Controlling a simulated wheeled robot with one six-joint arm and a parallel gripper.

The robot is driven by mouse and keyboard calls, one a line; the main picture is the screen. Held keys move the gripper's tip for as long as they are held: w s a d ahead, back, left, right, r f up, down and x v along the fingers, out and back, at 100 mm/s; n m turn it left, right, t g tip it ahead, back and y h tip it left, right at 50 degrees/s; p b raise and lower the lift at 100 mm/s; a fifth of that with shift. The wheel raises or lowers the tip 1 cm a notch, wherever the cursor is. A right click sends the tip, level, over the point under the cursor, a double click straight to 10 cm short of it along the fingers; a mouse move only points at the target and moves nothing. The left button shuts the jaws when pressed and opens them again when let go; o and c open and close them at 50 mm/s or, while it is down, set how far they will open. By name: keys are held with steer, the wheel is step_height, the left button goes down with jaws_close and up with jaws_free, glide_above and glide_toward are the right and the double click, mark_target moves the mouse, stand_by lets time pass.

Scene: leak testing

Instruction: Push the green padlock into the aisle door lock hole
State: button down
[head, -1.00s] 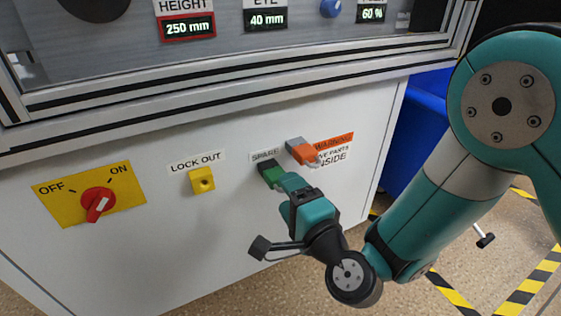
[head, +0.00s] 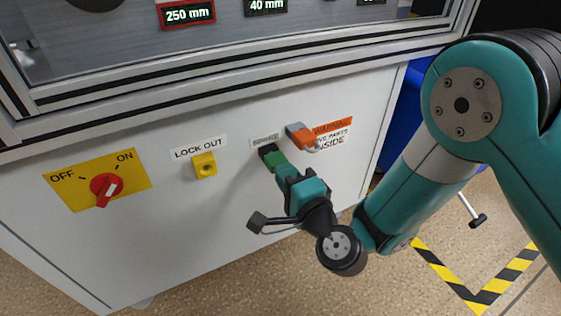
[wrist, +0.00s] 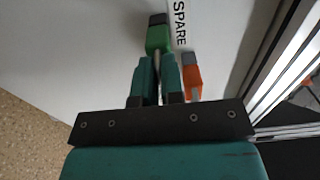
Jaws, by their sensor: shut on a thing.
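The green padlock (head: 275,160) is at the black holder (head: 266,150) under the SPARE label on the white cabinet front. My gripper (head: 284,172) is shut on the padlock from the front right. In the wrist view the padlock (wrist: 158,39) is just beyond my gripper's fingertips (wrist: 157,62), with a thin grey piece between the fingers. A yellow block with a round hole (head: 204,166) is under the LOCK OUT label, left of the padlock. No label in view reads aisle door.
An orange padlock (head: 300,137) on a grey holder is close to the right of the green one. A red rotary switch (head: 106,188) on a yellow plate is at the left. The aluminium frame (head: 230,75) runs above. Cabinet front between LOCK OUT and SPARE is clear.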

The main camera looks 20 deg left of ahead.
steer(key=shift+s+d+b, duration=0.35)
steer(key=shift+d+b, duration=0.1)
steer(key=shift+b, duration=0.8)
stand_by(0.8)
steer(key=b+v, duration=0.2)
steer(key=b, duration=0.2)
steer(key=shift+s+d, duration=0.2)
steer(key=shift+d, duration=0.1)
